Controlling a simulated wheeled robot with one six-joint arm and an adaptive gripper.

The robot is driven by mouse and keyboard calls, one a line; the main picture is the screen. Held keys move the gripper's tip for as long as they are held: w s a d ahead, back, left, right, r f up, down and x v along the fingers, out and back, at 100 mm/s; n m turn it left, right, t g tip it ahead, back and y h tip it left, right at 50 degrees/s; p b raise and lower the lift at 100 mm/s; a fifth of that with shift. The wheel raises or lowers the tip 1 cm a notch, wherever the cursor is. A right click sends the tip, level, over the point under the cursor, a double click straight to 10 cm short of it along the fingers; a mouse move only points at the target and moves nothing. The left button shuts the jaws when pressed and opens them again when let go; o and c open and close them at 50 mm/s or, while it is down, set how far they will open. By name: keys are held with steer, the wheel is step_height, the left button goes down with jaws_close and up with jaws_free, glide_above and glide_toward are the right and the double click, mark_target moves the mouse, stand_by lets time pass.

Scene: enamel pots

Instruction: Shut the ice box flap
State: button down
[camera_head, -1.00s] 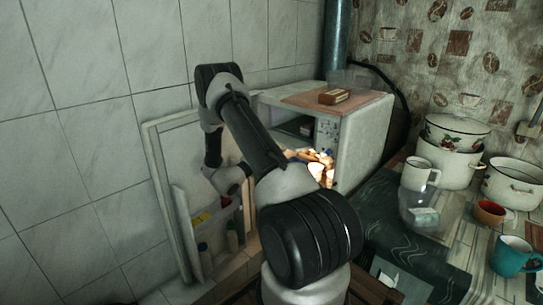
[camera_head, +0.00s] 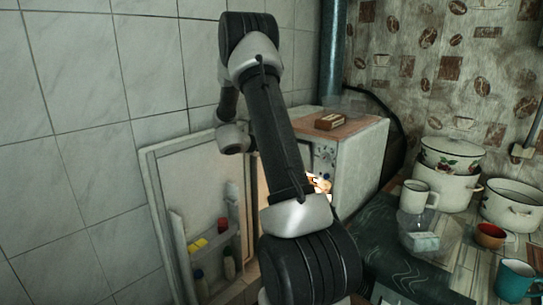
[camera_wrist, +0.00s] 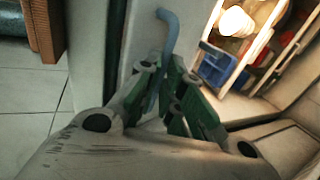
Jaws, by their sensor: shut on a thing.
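The open white fridge (camera_head: 368,160) stands against the wall, its door (camera_head: 215,180) swung out to the left. The ice box flap cannot be made out clearly; my arm covers most of the fridge opening in the head view. In the wrist view, my gripper (camera_wrist: 165,85) is at the fridge's front edge, its fingers closed around a blue-grey curved bar (camera_wrist: 167,35). Whether this bar belongs to the flap cannot be told. The gripper is hidden behind my arm in the head view.
The lit fridge interior (camera_wrist: 245,70) holds a blue item (camera_wrist: 215,68). Bottles stand in the door rack. Enamel pots (camera_head: 448,180), mugs and a glass jar (camera_head: 418,230) stand on the counter to the right.

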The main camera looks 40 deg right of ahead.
steer(key=shift+w+d+r, duration=0.1)
steer(key=shift+d+r, duration=0.75)
steer(key=shift+d, duration=0.05)
